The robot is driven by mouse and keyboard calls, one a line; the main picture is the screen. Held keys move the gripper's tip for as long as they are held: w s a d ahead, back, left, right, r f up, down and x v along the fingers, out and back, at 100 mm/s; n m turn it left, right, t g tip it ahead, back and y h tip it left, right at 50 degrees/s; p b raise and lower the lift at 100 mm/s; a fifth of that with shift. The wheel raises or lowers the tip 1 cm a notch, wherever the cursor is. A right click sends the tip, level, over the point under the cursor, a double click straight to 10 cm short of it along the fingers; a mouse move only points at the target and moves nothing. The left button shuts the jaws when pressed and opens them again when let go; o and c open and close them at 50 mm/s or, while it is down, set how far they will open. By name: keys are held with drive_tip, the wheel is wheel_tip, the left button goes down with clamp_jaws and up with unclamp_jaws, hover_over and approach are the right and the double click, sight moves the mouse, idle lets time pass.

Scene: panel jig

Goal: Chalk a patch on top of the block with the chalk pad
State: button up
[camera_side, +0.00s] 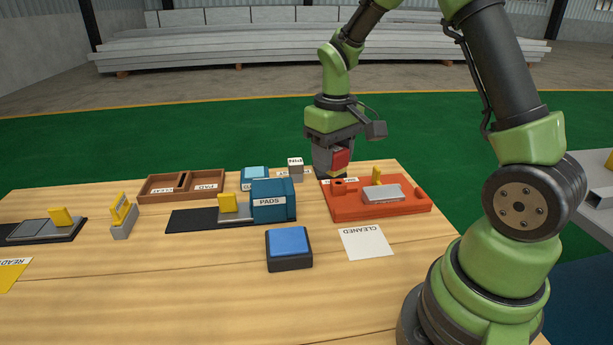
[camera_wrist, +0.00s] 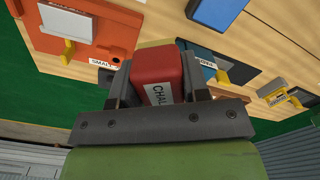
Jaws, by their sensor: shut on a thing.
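My gripper (camera_side: 336,168) is shut on a red chalk pad (camera_wrist: 155,72), whose white label is partly hidden by the jaw. The pad also shows between the fingers in the side view (camera_side: 341,158). A yellowish edge shows at its far end. The gripper is at the back left corner of an orange-red jig (camera_side: 350,211); contact below the pad cannot be seen. A flat grey block (camera_side: 383,193) lies on the jig beside a yellow tab. It is pale in the wrist view (camera_wrist: 68,20), left of the pad. No chalk patch can be made out on it.
A blue PADS box (camera_side: 272,200) and a blue-topped dark block (camera_side: 288,243) stand left of the jig. A small grey cube (camera_side: 296,169) is close to my gripper. A brown tray (camera_side: 160,186) is farther left.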

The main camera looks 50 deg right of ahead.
drive_tip(key=s+d+f+m, duration=0.2)
drive_tip(key=d, duration=0.7)
drive_tip(key=m, duration=0.3)
approach(401, 191)
drive_tip(key=shift+f, duration=2.95)
drive_tip(key=shift+w+a+f, duration=0.5)
drive_tip(key=shift+w+a, duration=0.2)
drive_tip(key=shift+w, duration=0.05)
drive_tip(key=shift+w+a, duration=1.95)
drive_tip(key=shift+a, duration=0.05)
drive_tip(key=shift+s+d, duration=2.5)
drive_tip(key=shift+s+d+r, duration=0.1)
drive_tip(key=shift+s+d, duration=0.1)
drive_tip(key=shift+d, duration=0.05)
wheel_tip(401, 191, up, 8)
